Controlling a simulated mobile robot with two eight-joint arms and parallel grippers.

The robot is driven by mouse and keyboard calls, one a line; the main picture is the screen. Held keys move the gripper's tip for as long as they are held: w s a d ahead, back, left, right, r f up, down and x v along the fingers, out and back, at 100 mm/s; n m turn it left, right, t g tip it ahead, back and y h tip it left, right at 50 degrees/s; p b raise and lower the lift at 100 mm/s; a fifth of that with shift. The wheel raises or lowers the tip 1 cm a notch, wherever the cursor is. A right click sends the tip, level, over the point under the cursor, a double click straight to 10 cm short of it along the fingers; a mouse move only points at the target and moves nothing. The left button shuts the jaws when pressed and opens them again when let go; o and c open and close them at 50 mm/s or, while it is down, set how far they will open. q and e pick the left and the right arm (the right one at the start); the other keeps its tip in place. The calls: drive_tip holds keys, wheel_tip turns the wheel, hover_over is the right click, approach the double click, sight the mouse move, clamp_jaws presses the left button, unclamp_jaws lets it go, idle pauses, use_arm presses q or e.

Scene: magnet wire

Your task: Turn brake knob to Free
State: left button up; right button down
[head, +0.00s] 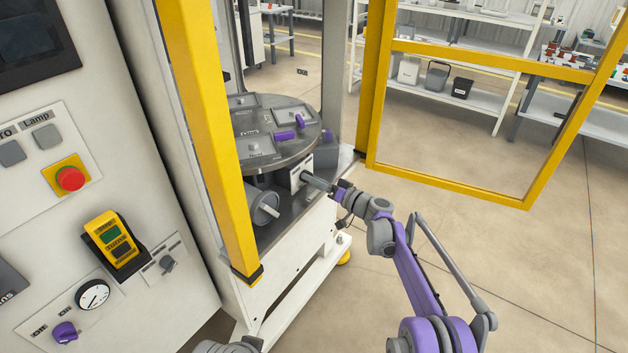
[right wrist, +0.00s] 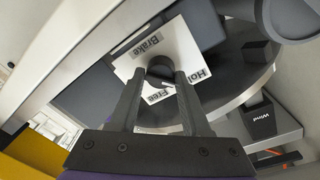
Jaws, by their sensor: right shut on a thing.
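The brake knob (right wrist: 160,68) is a small dark round knob on a white plate (right wrist: 188,45) in the right wrist view. The plate reads "Brake", "Free" and "Hol", the last partly cut off by a finger. My right gripper (right wrist: 160,78) is shut on the knob, one finger on each side. The fingers hide part of the knob, and I cannot tell for sure which word it points to. In the head view the white plate (head: 296,180) is on the machine's side below the round table, with my right gripper (head: 308,181) at it. My left gripper is not in view.
The round grey table (head: 285,155) with purple clamps sits above the plate. A grey cylinder (head: 264,207) is left of it. A yellow post (head: 205,130) stands in front, and a yellow gate frame (head: 450,190) is at right. Open floor lies to the right.

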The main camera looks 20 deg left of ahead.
drive_tip(key=m, duration=0.3)
drive_tip(key=shift+m, duration=0.4)
drive_tip(key=m+b, duration=0.1)
drive_tip(key=m, duration=0.3)
drive_tip(key=shift+g, duration=0.3)
drive_tip(key=m, duration=0.3)
drive_tip(key=shift+w+m, duration=0.1)
drive_tip(key=shift+m, duration=0.3)
drive_tip(key=shift+r+m+g+b, duration=0.1)
drive_tip(key=shift+m+g+b, duration=0.3)
drive_tip(key=shift+m, duration=1.4)
drive_tip(key=shift+d, duration=0.1)
drive_tip(key=shift+c, duration=2)
unclamp_jaws()
